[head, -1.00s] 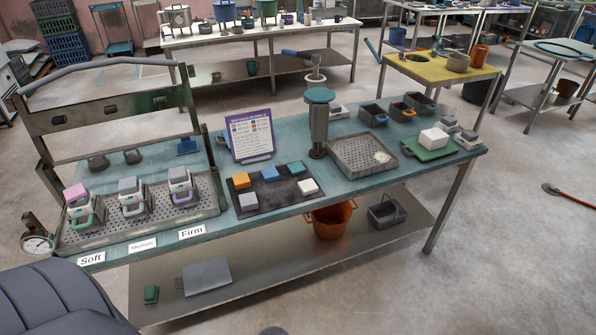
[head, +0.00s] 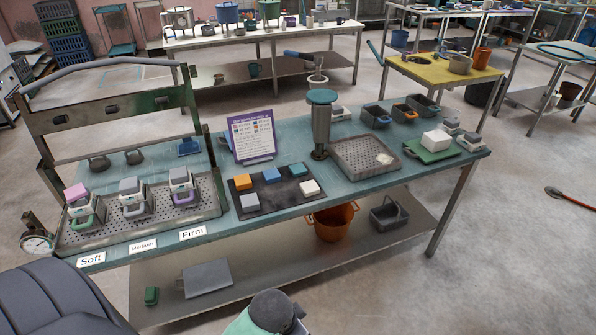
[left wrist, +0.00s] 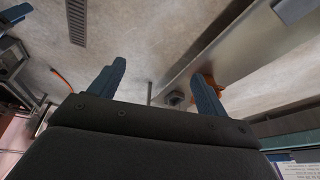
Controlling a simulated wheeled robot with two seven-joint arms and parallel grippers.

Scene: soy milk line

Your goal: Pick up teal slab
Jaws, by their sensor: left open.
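The teal slab (head: 298,169) lies at the back right of a dark tray (head: 283,194) on the blue-green table. On the same tray are a blue slab (head: 271,175), an orange slab (head: 242,181), a grey slab (head: 249,201) and a white slab (head: 309,188). My left gripper (left wrist: 157,88) shows in the left wrist view, its two blue fingers spread with nothing between them. It is apart from the slab, which I cannot make out in that view. In the head view neither gripper's fingers show.
A purple-framed sign (head: 252,137) stands behind the tray. A press with a teal top (head: 321,130) and a perforated tray (head: 366,160) stand to its right. Small presses in a metal tray (head: 98,235) are at left. An orange bucket (head: 332,225) sits on the lower shelf.

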